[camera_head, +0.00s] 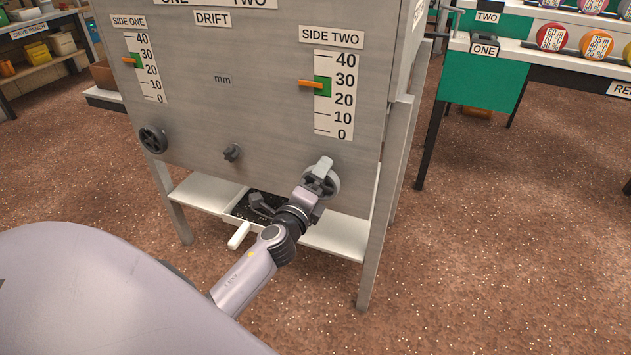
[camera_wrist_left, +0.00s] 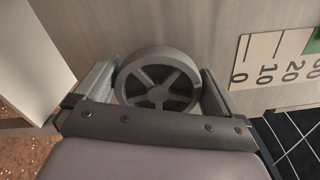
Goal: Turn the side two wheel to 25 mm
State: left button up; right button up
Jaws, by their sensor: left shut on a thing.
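The side two wheel (camera_head: 332,184) is a grey handwheel low on the right of the metal cabinet front. My left gripper (camera_head: 318,181) is shut on its rim. In the left wrist view the spoked wheel (camera_wrist_left: 150,58) sits between the two fingers (camera_wrist_left: 158,88), one at each side. Above it, the side two scale (camera_head: 343,110) runs from 0 to 40 with a green band (camera_head: 323,90). My right gripper is not in view.
The side one wheel (camera_head: 152,140) and a small dark knob (camera_head: 232,152) are on the same panel. A white shelf (camera_head: 335,238) with a dark tray (camera_head: 246,212) lies below, near my left wrist. A cabinet leg (camera_head: 368,255) stands to the right.

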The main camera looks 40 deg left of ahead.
pick_arm(q)
jog(key=shift+m, duration=0.9)
jog(key=o, duration=0.6)
jog(key=shift+p+v, duration=0.3)
jog(key=shift+v, duration=3.35)
